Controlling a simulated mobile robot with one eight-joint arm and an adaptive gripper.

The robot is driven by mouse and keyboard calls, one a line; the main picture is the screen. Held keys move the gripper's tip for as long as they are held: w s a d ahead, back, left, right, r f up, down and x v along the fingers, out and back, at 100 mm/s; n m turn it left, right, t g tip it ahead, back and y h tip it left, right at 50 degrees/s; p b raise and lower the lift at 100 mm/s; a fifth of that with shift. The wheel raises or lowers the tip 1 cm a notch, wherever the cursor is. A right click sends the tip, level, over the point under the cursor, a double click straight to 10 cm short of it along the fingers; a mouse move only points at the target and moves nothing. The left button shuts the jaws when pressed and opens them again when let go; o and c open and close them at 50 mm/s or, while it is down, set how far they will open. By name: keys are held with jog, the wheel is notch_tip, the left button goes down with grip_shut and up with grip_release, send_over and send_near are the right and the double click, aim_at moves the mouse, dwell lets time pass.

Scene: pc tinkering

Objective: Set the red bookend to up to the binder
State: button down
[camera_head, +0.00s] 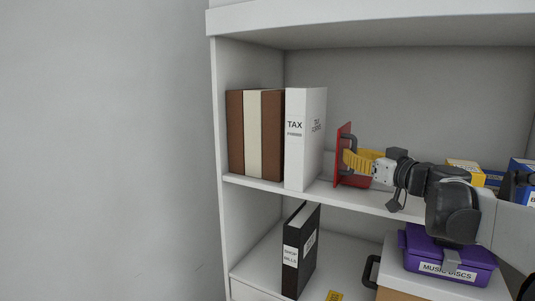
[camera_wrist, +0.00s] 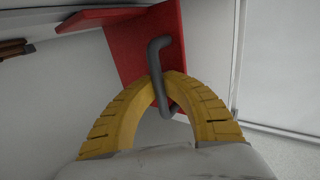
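The red bookend (camera_head: 343,148) stands upright on the upper shelf, to the right of the white TAX binder (camera_head: 305,140). A narrow gap shows between them in the head view. The bookend has a dark grey handle (camera_wrist: 160,60) on its right face. My gripper (camera_head: 348,160) reaches in from the right. In the wrist view its yellow fingers (camera_wrist: 163,80) come together around the handle, with the red plate of the bookend behind them. The white binder cannot be made out in the wrist view.
Brown and cream books (camera_head: 253,135) stand left of the white binder. Yellow and blue boxes (camera_head: 466,173) sit right on the same shelf. The lower shelf holds a black binder (camera_head: 301,250) and a purple MUSIC DISCS box (camera_head: 445,258) under my arm.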

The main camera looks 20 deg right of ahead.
aim_at(339, 154)
jog(key=w+a, duration=0.2)
jog(key=w, duration=0.1)
jog(key=shift+w+a+f, duration=0.1)
jog(key=shift+w+a, duration=0.1)
jog(key=shift+a, duration=0.1)
jog(key=c, duration=1.5)
grip_release()
jog(key=shift+s+a, duration=0.2)
jog(key=shift+o, duration=0.2)
jog(key=shift+s+a, duration=0.1)
jog(key=shift+a, duration=0.05)
jog(key=shift+d, duration=0.3)
jog(key=s, duration=1.2)
jog(key=shift+d, duration=0.25)
jog(key=shift+w, duration=0.1)
